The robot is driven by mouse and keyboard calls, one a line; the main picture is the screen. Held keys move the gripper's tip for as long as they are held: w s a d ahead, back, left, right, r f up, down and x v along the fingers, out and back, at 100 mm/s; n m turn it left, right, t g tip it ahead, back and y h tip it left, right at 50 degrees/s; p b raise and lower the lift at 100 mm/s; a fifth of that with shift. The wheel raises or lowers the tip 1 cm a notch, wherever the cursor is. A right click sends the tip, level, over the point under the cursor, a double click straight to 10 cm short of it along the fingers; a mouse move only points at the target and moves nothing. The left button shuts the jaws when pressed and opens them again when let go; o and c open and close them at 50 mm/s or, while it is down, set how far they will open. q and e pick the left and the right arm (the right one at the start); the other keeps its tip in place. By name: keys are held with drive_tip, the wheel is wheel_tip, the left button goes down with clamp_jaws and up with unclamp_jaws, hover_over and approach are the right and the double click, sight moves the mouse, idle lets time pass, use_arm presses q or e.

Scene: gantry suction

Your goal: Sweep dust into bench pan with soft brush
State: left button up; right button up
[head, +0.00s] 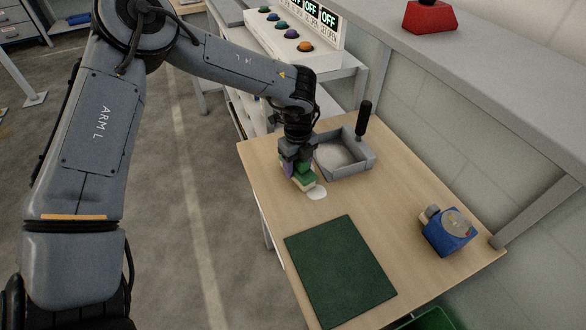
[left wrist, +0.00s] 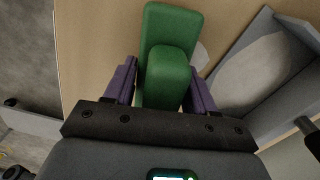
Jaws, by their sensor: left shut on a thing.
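My left gripper (head: 297,165) is shut on a green soft brush (head: 303,181) with pale bristles at its lower edge. In the left wrist view the brush (left wrist: 168,62) sits between the purple fingers of the gripper (left wrist: 160,90). A white dust patch (head: 317,193) lies on the table right beside the brush. The grey bench pan (head: 362,162) stands just to the right of the gripper, with a black upright handle and a pale layer on its floor. The pan (left wrist: 238,52) also shows in the left wrist view. My right gripper is not in view.
The wooden table (head: 400,205) carries a dark green mat (head: 340,270) at the front and a blue device (head: 447,232) at the right. A panel with coloured buttons (head: 290,35) stands behind.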

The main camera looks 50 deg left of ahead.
use_arm(q)
drive_tip(key=shift+w+b, duration=0.5)
drive_tip(key=shift+w, duration=0.7)
drive_tip(key=shift+w+a+f+b, duration=0.1)
drive_tip(key=shift+w+b, duration=0.25)
drive_tip(key=shift+w, duration=0.3)
drive_tip(key=shift+w+a+f+b, duration=0.1)
drive_tip(key=shift+w+b, duration=0.25)
drive_tip(key=shift+w, duration=0.3)
drive_tip(key=shift+d+r+p, duration=0.15)
drive_tip(key=shift+r+p, duration=0.25)
drive_tip(key=shift+r, duration=0.15)
wheel_tip(320, 180, up, 6)
drive_tip(key=p, duration=0.3)
